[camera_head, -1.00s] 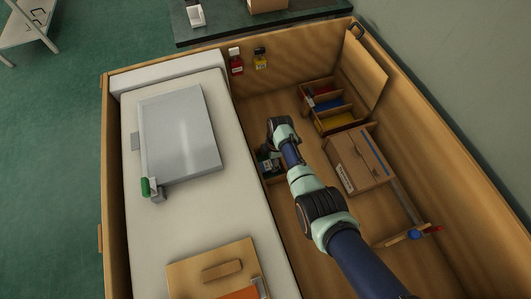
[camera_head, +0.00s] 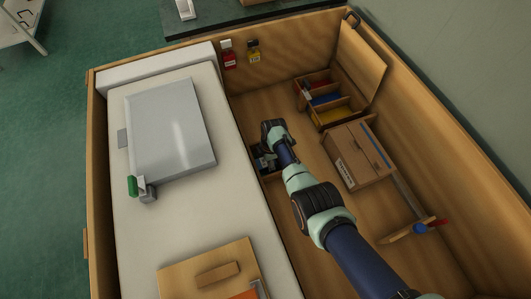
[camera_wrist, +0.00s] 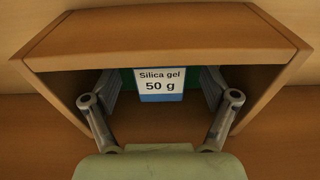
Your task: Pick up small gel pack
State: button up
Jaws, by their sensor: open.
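The small gel pack (camera_wrist: 160,84) shows in the wrist view, with a white label reading "Silica gel 50 g", a blue strip below and green at its sides. It is inside a small wooden compartment (camera_wrist: 160,40) with an open front. My gripper (camera_wrist: 160,92) is open, its two fingers reaching into the compartment, one on each side of the pack. I cannot tell whether either finger touches it. In the head view my gripper (camera_head: 264,159) is low beside the white pad; the arm hides the pack there.
A divided wooden tray (camera_head: 330,117) and a cardboard box (camera_head: 360,155) are to the right. Red (camera_head: 229,58) and yellow (camera_head: 254,54) bottles are by the back wall. A grey panel (camera_head: 175,130) lies on the white pad (camera_head: 225,215). High wooden walls enclose the bin.

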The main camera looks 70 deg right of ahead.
jog(key=shift+f, duration=0.1)
jog(key=shift+c, duration=0.3)
jog(key=c, duration=1.2)
notch_tip(320, 180, up, 20)
jog(key=p, duration=1.2)
jog(key=shift+r+p, duration=0.25)
jog(key=shift+p, duration=0.05)
